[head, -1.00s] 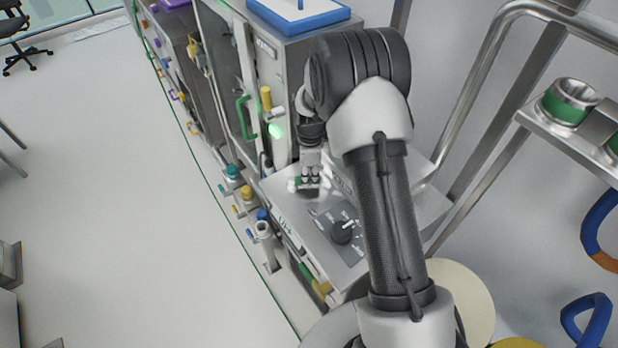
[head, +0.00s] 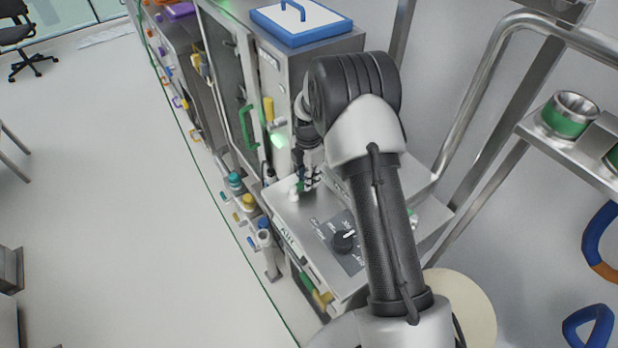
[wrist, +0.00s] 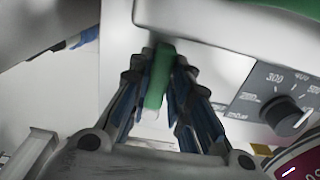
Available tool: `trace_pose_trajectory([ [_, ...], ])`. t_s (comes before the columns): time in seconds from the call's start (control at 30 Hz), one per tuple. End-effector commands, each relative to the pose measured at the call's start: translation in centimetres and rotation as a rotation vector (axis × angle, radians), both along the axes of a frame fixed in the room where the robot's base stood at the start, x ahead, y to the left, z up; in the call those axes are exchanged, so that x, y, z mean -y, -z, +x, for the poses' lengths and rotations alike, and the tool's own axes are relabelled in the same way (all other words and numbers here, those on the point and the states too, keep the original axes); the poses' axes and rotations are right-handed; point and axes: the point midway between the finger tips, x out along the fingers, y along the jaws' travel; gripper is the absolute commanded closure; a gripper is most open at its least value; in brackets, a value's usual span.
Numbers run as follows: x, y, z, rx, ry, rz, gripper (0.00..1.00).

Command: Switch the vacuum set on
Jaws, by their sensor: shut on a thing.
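The vacuum set is a steel box (head: 300,225) with a flat top and a black dial (head: 344,241) on a dark scale plate. The dial also shows at the right in the wrist view (wrist: 284,115). My gripper (head: 311,178) is over the far part of the box top. In the wrist view my gripper (wrist: 160,62) has its jointed fingers shut on a green switch handle (wrist: 158,82), one finger on each side. The handle's base is partly hidden by the fingers. In the head view the handle is mostly hidden by my gripper.
A tall cabinet (head: 290,70) with a green door handle (head: 246,124) and a blue-rimmed white lid (head: 300,22) stands just behind. Coloured valves (head: 248,203) line its left side. A steel rail (head: 470,95) rises at right.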

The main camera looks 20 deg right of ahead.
Motion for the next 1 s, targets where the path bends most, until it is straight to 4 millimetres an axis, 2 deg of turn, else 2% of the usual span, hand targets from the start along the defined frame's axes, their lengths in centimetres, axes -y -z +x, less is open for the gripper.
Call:
trace_pose_trajectory([
  [0.4,-0.06,-0.06,0.14,0.003,-0.016,-0.001,1.00],
  [0.43,-0.06,-0.07,0.14,0.003,-0.015,-0.001,0.80],
  [0.7,-0.04,-0.04,0.09,0.001,-0.011,-0.001,0.62],
  [1.0,-0.03,-0.07,0.05,0.001,-0.009,-0.001,0.62],
])
